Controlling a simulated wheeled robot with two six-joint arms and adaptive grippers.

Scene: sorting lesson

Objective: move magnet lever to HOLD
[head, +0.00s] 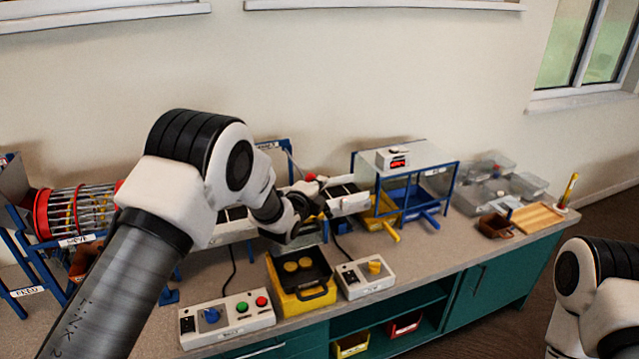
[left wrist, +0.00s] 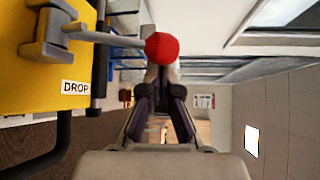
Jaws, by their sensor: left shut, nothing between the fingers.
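The magnet lever (left wrist: 110,39) is a grey rod with a red ball knob (left wrist: 162,47) at its end. It is mounted on a yellow housing (left wrist: 28,75) in the left wrist view, and a DROP label (left wrist: 75,87) is on the housing near the lever's pivot. No HOLD label is readable. My left gripper (left wrist: 163,78) is shut and empty, its fingertips close to the knob; I cannot tell whether they touch it. In the head view my left gripper (head: 318,204) is over the conveyor area, and my own arm hides much of the lever there. My right gripper is out of view.
A box with coloured buttons (head: 228,316), a yellow-and-black case (head: 302,296) and a yellow-knob box (head: 365,276) stand at the bench front. A clear-topped blue frame (head: 455,180) stands right of the gripper. A wire drum (head: 85,208) is left. Bare bench lies front right.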

